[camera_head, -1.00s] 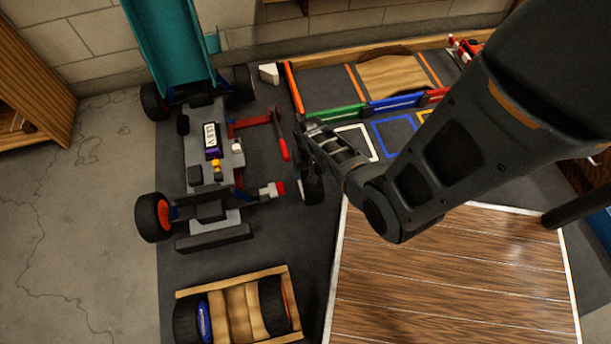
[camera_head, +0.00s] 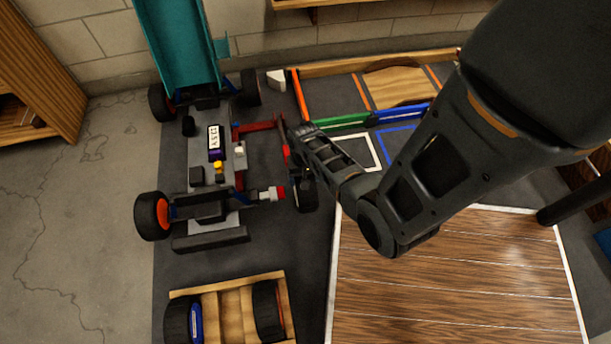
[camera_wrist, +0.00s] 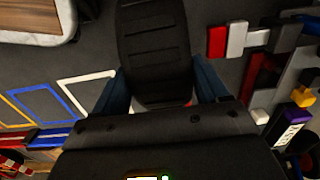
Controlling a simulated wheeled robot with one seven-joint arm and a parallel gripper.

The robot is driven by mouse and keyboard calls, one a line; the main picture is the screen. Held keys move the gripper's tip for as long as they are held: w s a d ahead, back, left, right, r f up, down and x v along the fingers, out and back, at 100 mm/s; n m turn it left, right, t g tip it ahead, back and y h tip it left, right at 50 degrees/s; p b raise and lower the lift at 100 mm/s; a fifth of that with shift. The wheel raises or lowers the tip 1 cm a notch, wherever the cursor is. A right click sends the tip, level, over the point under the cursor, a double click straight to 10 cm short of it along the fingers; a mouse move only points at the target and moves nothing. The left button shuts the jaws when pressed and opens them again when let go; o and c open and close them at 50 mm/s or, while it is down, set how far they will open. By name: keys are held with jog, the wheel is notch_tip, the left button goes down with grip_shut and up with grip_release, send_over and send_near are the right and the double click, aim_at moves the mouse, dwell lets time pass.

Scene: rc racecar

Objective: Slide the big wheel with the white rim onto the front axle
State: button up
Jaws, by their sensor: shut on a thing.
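My gripper (camera_head: 303,172) is shut on a big black wheel (camera_head: 305,193). In the wrist view the wheel's ribbed tread (camera_wrist: 155,50) sits between my two finger pads (camera_wrist: 158,92). Its rim is mostly hidden; only a sliver of pale and red shows at its lower edge. The front axle (camera_head: 268,194) sticks out to the right from the car (camera_head: 208,180), with a grey-white stub and a red tip. The red tip (camera_wrist: 216,42) also shows in the wrist view, right of the wheel. The wheel is upright, just right of the tip, with a small gap.
A wheel with an orange rim (camera_head: 152,216) is on the car's left side. A wooden rack (camera_head: 230,314) with more wheels stands in front. A wooden board (camera_head: 450,280) is at the right.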

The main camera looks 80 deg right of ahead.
jog(key=shift+w+a, duration=0.3)
jog(key=shift+w, duration=0.55)
jog(key=shift+w+a, duration=0.25)
jog(key=shift+w, duration=0.6)
jog(key=shift+w+a, duration=0.3)
jog(key=shift+w, duration=0.55)
jog(key=shift+p, duration=0.4)
jog(key=shift+w+a+b, duration=0.2)
jog(key=shift+w+a, duration=0.2)
jog(key=shift+w, duration=0.75)
jog(key=shift+w+a+b, duration=0.15)
jog(key=shift+w+a, duration=0.25)
jog(key=shift+w, duration=0.8)
jog(key=shift+w+a+b, duration=0.2)
jog(key=shift+w+a, duration=0.2)
jog(key=shift+w, duration=0.75)
jog(key=o, duration=1.5)
jog(key=shift+s, duration=0.1)
jog(key=shift+o, duration=0.2)
notch_tip(320, 180, up, 8)
jog(key=p, duration=0.4)
jog(key=shift+f, duration=0.15)
